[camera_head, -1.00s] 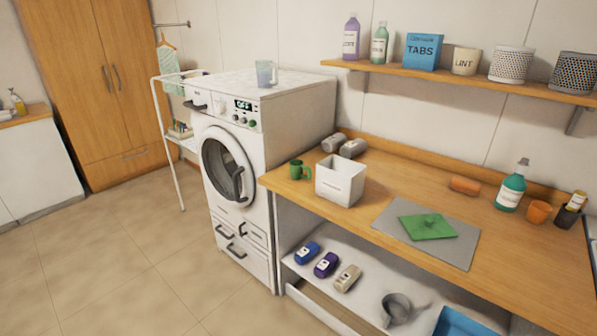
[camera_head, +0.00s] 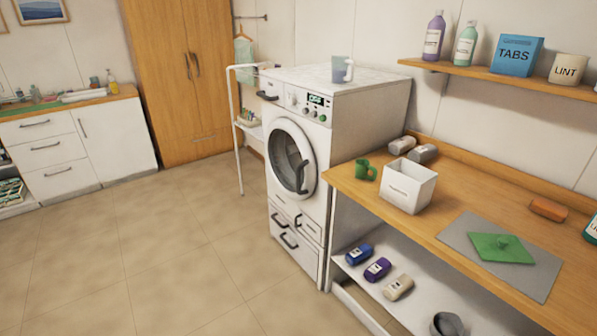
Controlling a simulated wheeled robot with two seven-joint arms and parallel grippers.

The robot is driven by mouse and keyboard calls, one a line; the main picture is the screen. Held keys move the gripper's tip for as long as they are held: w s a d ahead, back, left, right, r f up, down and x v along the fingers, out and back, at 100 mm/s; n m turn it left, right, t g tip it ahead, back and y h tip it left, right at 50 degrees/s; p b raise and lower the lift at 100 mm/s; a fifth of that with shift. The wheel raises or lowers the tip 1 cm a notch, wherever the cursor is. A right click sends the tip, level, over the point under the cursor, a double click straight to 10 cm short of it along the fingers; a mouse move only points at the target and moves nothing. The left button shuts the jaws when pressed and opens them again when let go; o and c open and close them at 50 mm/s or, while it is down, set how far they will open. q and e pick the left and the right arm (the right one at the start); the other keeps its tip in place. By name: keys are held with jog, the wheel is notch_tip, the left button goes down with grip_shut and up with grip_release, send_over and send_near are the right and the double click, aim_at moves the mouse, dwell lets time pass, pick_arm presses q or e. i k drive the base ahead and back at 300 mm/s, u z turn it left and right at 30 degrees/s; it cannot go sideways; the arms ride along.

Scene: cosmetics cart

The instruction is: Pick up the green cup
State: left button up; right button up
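The green cup (camera_head: 365,170) stands on the wooden counter (camera_head: 455,208), near its left end. Its handle points to the right. It is just left of a white open box (camera_head: 408,186), with a small gap or slight overlap in this view. Neither of my grippers shows in the head view, so I cannot see whether they are open or shut.
A washing machine (camera_head: 300,160) stands left of the counter. Grey rolls (camera_head: 422,153) lie behind the box. A grey mat (camera_head: 465,240) with a green cloth (camera_head: 500,250) lies to the right. A shelf (camera_head: 490,75) hangs above. The tiled floor (camera_head: 170,250) in front is clear.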

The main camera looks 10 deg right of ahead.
aim_at(362, 167)
jog(key=u, duration=0.8)
jog(key=i, duration=3.7)
jog(key=z, duration=3.1)
